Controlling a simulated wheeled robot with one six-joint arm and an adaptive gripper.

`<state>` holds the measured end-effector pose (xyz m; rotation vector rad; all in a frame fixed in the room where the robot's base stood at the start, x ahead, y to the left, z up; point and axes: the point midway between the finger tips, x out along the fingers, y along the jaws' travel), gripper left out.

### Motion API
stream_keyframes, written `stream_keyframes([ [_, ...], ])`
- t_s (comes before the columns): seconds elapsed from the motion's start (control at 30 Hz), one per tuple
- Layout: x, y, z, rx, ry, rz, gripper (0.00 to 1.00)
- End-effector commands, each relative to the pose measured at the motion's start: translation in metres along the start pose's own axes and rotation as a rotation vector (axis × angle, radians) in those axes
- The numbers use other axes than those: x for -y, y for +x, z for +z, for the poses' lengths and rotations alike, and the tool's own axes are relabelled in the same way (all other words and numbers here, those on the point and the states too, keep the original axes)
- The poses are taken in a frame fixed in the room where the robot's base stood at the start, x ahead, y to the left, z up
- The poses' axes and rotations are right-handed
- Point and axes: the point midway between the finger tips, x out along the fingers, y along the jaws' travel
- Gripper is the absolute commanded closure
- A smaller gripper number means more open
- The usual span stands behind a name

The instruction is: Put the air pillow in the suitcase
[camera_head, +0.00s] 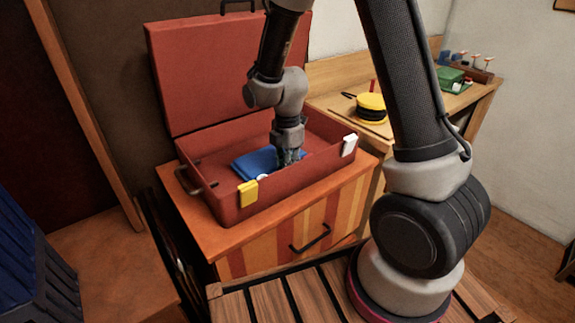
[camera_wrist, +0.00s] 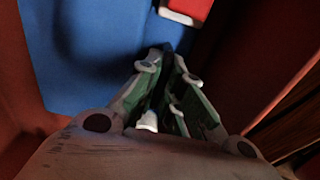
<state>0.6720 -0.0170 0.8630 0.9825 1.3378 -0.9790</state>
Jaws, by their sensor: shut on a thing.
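The red suitcase (camera_head: 228,212) stands open on a cabinet, its lid (camera_head: 190,85) raised at the back. A blue, flat, soft-looking thing, which I take for the air pillow (camera_head: 256,163), lies inside the suitcase. My gripper (camera_head: 289,160) reaches down into the suitcase at the right end of the pillow. In the wrist view, the fingers (camera_wrist: 168,62) are close together at the lower right edge of the blue pillow (camera_wrist: 95,50). The gripper is shut on this edge; the exact grip between the tips is dark.
A desk to the right bears a yellow round thing (camera_head: 370,107) and a green box (camera_head: 450,76). A small red and white thing (camera_wrist: 186,10) shows in the wrist view.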

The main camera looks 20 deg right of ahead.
Motion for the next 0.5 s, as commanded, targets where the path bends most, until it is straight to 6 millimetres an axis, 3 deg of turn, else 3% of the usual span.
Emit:
stream_keyframes([
  [0.13, -0.0003, 0.002, 0.0, 0.0, 0.0, 0.0, 1.0],
  [0.17, 0.0, 0.0019, 0.0, 0.0, 0.0, 0.0, 0.86],
  [0.27, 0.0, 0.0017, 0.0, 0.0, 0.0, 0.0, 0.7],
  [0.5, -0.0001, 0.0016, 0.0, 0.0, 0.0, 0.0, 0.7],
])
